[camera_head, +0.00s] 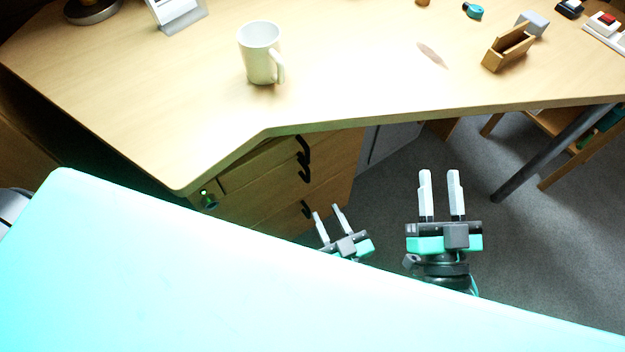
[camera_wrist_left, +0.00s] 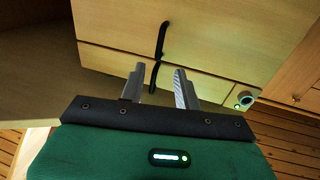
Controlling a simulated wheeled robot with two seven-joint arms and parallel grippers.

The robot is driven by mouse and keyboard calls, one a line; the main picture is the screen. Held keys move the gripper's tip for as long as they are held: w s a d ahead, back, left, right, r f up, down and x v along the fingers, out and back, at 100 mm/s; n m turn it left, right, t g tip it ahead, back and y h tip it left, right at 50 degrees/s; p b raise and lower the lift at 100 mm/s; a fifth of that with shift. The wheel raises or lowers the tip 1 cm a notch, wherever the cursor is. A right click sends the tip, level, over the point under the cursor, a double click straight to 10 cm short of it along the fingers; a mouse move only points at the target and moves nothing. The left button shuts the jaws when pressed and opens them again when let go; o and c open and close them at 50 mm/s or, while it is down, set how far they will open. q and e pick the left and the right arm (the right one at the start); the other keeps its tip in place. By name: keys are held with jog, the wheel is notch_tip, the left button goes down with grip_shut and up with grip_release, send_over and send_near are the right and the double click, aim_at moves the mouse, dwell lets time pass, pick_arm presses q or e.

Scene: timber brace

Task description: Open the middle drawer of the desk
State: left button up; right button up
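The desk (camera_head: 140,110) has a wooden drawer unit below its top, with black handles. The middle drawer (camera_head: 258,192) looks shut; its handle (camera_head: 304,172) sits under the top one. The left wrist view, which looks upside down, shows the middle drawer (camera_wrist_left: 115,22) with a long black handle (camera_wrist_left: 162,40) and another black handle (camera_wrist_left: 154,77) below it in the picture. My left gripper (camera_head: 327,210) is open in front of the drawers. In its wrist view, the lower handle appears between the fingertips (camera_wrist_left: 159,70); contact cannot be told. My right gripper (camera_head: 439,174) is open and empty above the floor.
A white mug (camera_head: 260,52) stands on the desk top, with a wooden holder (camera_head: 508,46) to the right. A lock (camera_wrist_left: 243,99) sits on the drawer unit. A dark table leg (camera_head: 550,155) stands at right. Grey floor (camera_head: 385,195) is free beside the drawers.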

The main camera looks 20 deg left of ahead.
aim_at(309, 178)
pick_arm(q)
jog(key=x, duration=1)
jog(key=shift+w, duration=0.15)
grip_shut()
